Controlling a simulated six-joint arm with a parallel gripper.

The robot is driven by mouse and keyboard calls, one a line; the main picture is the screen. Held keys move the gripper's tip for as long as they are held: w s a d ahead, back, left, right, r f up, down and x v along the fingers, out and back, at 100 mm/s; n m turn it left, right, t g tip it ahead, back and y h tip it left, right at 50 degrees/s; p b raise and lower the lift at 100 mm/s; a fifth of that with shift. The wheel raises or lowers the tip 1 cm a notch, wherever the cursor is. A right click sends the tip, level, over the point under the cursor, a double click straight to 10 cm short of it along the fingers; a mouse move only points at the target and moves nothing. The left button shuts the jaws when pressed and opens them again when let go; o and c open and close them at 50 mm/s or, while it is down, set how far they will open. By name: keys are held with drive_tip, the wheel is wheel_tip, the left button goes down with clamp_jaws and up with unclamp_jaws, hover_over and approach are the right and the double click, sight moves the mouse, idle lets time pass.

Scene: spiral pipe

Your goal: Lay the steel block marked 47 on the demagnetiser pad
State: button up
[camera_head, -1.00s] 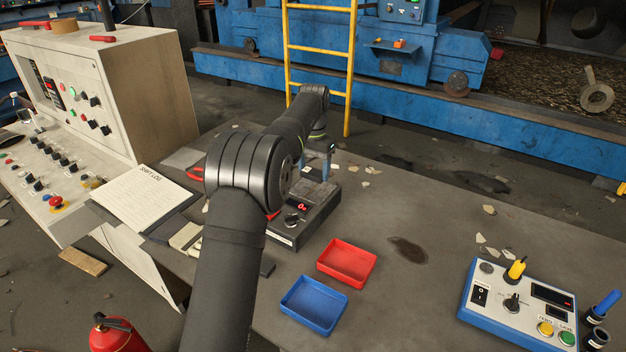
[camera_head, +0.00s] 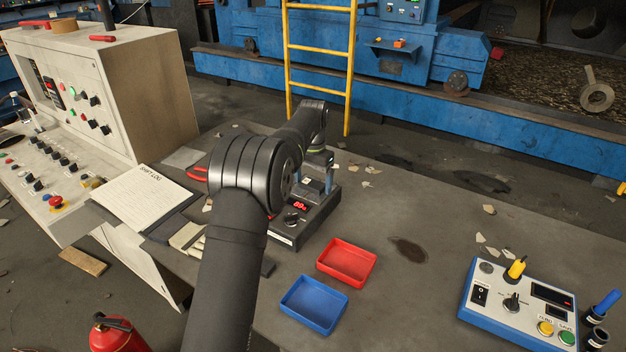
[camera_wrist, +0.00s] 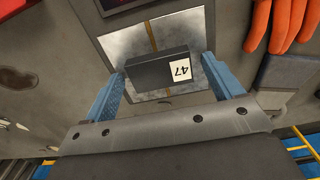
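The dark steel block (camera_wrist: 148,69), with a white label reading 47, shows in the wrist view over the scuffed metal pad (camera_wrist: 125,45). It appears to rest flat on it. In the head view the pad unit (camera_head: 290,226) stands on the bench, with a lit red display. The block (camera_head: 312,185) is small and partly hidden there by my arm. My gripper (camera_wrist: 164,66) has its blue fingers apart and looks open. The left fingertip overlaps the block's left end, and a narrow gap shows at its right end. Contact at the left finger is unclear.
A red tray (camera_head: 347,262) and a blue tray (camera_head: 313,305) sit in front of the pad unit. A control box (camera_head: 520,305) stands at the right. A shift log sheet (camera_head: 148,192) lies at the left. The bench right of the unit is mostly clear.

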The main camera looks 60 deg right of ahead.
sight(313, 184)
wheel_tip(313, 184, up, 12)
drive_tip(key=shift+r, duration=0.2)
idle(0.4)
wheel_tip(313, 184, down, 12)
drive_tip(key=shift+f, duration=0.1)
drive_tip(key=shift+r, duration=1.95)
drive_tip(key=shift+f, duration=0.15)
